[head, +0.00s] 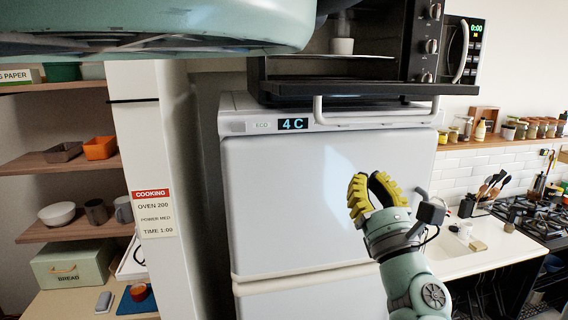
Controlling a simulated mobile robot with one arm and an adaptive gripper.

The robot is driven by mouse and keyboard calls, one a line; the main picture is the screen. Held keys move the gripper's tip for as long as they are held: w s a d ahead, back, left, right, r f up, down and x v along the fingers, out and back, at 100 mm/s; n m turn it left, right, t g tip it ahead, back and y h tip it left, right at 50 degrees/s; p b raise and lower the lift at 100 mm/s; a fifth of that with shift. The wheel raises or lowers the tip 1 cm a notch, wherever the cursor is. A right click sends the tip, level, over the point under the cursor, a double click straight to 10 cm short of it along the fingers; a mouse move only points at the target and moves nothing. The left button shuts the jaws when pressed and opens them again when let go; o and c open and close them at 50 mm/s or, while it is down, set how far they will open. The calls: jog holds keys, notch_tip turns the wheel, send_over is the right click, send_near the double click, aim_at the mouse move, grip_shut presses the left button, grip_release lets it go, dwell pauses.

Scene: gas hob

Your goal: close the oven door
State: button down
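The black oven (395,40) stands on top of a white fridge. Its door (360,90) is folded down and lies nearly flat, sticking out over the fridge's front edge. The light bar handle (376,117) runs along the door's front, in front of the fridge's top panel. A white cup (343,46) shows inside the oven. My gripper (368,178) has yellow ribbed fingers that look apart, with nothing seen between them. It is below the door handle, in front of the fridge door, and does not appear to touch either.
The fridge (290,190) fills the middle. A microwave (463,50) stands right of the oven. A post with a cooking note (153,212) and shelves (65,160) are at left. A counter with sink (470,258) and gas hob (540,215) is at right. My own body covers the upper left.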

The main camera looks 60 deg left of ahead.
jog(key=w+a+r+p, duration=0.1)
jog(key=a+r+p, duration=0.3)
jog(key=r+p, duration=0.1)
jog(key=shift+w+a+r+p, duration=0.2)
jog(key=shift+w+r+p, duration=0.15)
jog(key=shift+r, duration=0.3)
jog(key=shift+w, duration=0.1)
